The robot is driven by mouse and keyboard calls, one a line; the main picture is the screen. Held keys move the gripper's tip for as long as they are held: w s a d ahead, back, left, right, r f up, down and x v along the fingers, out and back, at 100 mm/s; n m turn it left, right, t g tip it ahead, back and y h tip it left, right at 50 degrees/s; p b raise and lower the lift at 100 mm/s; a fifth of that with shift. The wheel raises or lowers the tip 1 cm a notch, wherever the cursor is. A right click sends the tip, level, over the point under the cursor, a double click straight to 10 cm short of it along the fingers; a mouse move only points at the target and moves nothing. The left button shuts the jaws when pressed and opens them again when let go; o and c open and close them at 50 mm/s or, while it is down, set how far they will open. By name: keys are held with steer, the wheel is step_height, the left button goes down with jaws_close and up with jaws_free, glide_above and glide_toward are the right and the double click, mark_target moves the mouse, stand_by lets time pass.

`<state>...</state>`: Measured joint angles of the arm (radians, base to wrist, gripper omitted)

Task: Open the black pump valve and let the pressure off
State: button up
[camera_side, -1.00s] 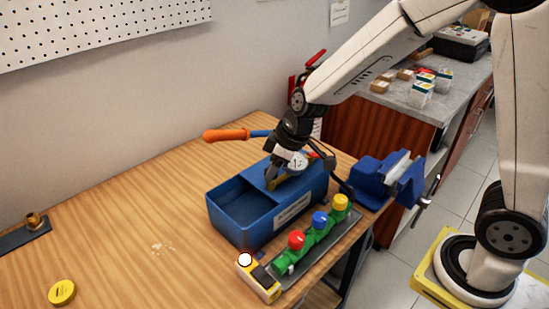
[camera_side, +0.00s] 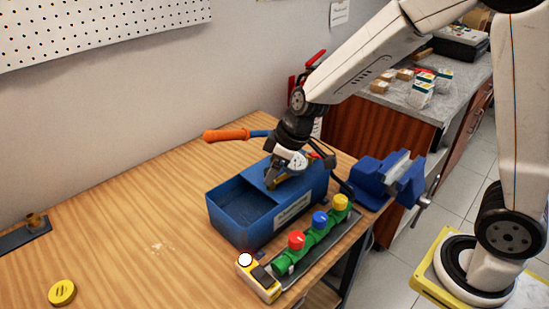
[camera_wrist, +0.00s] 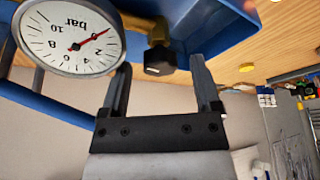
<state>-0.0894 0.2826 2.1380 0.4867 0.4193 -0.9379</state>
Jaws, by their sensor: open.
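The blue pump (camera_side: 240,221) stands on the wooden bench, with an open trough and an orange-gripped lever (camera_side: 226,135) behind it. In the wrist view the black valve knob (camera_wrist: 160,61) sits on a brass fitting on the pump's blue body. My gripper (camera_wrist: 161,65) is open, one finger on each side of the knob in that view; I cannot tell whether either touches it. The white gauge (camera_wrist: 68,36) appears upside down at upper left, its red needle pointing up and right; the exact reading is unclear. In the side view my gripper (camera_side: 281,180) hides the knob.
A manifold with red, blue and yellow knobs (camera_side: 320,220) lies in front of the pump, beside a yellow-black device (camera_side: 259,279). A blue vise (camera_side: 385,177) is at the bench's right edge. A yellow tape roll (camera_side: 62,292) lies front left. The bench's left middle is clear.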

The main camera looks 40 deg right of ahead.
steer(key=shift+r, duration=0.15)
steer(key=v, duration=0.7)
steer(key=shift+r, duration=0.2)
steer(key=shift+s+d, duration=0.1)
steer(key=shift+s, duration=0.1)
steer(key=s+d+f+m+h, duration=0.1)
steer(key=s+d+f+m, duration=0.1)
steer(key=s+f+m, duration=0.1)
steer(key=s+d+f+m+g+h, duration=0.1)
steer(key=s+d+f+m, duration=0.2)
steer(key=s+f, duration=0.3)
steer(key=shift+s+d+m+h, duration=0.25)
steer(key=shift+s+m, duration=0.25)
steer(key=shift+s, duration=0.6)
steer(key=shift+f, duration=0.1)
stand_by(0.3)
